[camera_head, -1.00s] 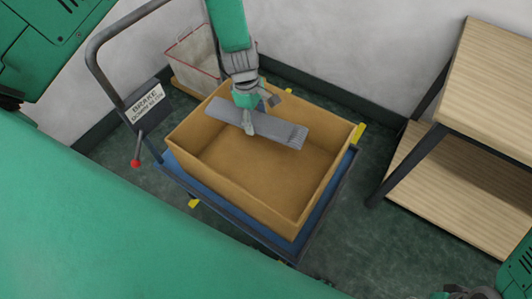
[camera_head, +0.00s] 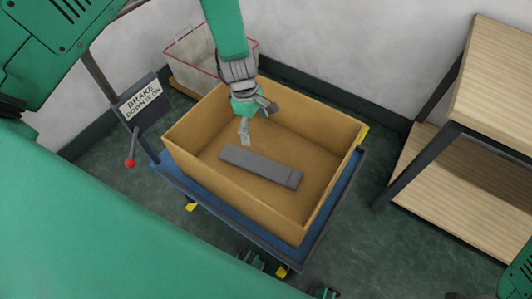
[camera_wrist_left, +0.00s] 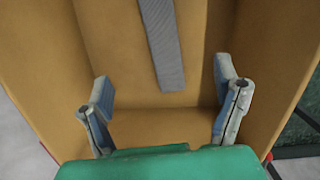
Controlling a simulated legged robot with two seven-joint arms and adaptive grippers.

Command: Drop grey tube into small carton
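The grey tube (camera_head: 261,166) is a long, flat-looking grey piece. It lies inside the small carton (camera_head: 328,190), a brown open-topped box, and appears to rest on its floor. My left gripper (camera_head: 258,124) is above the carton's back left part, open and empty, apart from the tube. In the left wrist view the tube (camera_wrist_left: 162,42) lies beyond the two spread fingers of the gripper (camera_wrist_left: 163,95), with the carton (camera_wrist_left: 110,38) around it. Only a part at the right edge of the head view may belong to my right arm; its fingers do not show.
The carton sits on a blue cart (camera_head: 180,180) with a dark handle and a brake sign (camera_head: 143,101). A white basket with a red rim (camera_head: 190,55) stands behind. A wooden shelf (camera_head: 435,185) is at the right, with green floor between.

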